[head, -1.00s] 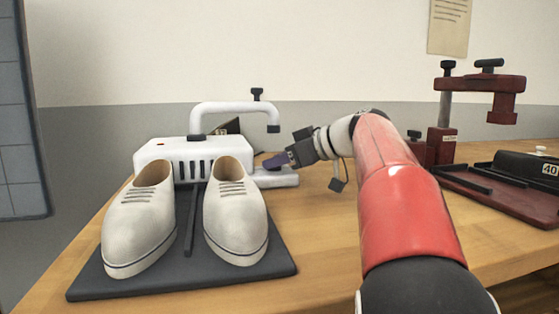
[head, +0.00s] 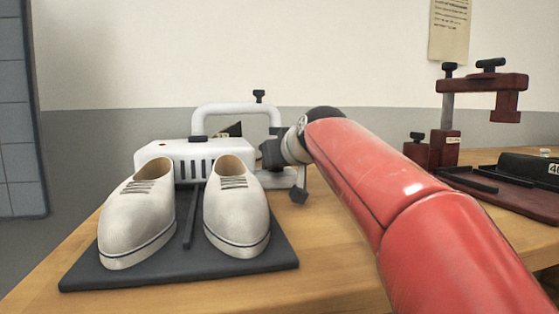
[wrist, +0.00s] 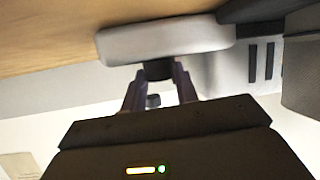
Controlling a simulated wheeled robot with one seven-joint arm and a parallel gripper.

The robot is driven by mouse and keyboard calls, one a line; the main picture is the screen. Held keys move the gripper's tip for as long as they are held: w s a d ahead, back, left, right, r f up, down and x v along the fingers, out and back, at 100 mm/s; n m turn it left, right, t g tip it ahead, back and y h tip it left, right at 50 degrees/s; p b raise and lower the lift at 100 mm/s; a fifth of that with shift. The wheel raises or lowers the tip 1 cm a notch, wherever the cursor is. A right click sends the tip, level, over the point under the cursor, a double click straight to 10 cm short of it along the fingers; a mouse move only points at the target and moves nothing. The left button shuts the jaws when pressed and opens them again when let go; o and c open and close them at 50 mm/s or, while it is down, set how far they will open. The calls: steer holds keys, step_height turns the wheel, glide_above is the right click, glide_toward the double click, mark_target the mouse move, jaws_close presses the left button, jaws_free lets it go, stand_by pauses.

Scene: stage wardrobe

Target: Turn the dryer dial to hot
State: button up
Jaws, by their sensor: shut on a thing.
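The white shoe dryer (head: 166,151) stands on the table at left, with dark vent slots in front and a white arch over it. My gripper (head: 270,154) reaches in from the right to the low white base at the dryer's right side. In the wrist view, which is tipped over, the gripper fingers (wrist: 160,88) are closed around a dark round knob (wrist: 158,70) on the white base (wrist: 165,41). This knob looks like the dial. Its markings and pointer cannot be seen, and my wrist hides it in the head view.
Two white shoes (head: 137,222) (head: 235,212) stand on a black mat (head: 180,268) in front of the dryer. A dark red clamp stand (head: 444,150) and a dark tray (head: 510,205) are at right. The wooden table (head: 325,225) is clear between.

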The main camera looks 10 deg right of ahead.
steer(key=shift+a+m+h, duration=0.2)
steer(key=shift+m+h, duration=0.9)
steer(key=shift+h, duration=0.2)
steer(key=shift+f+m+h, duration=0.1)
steer(key=shift+m+h, duration=0.2)
steer(key=o, duration=1)
steer(key=shift+c, duration=0.2)
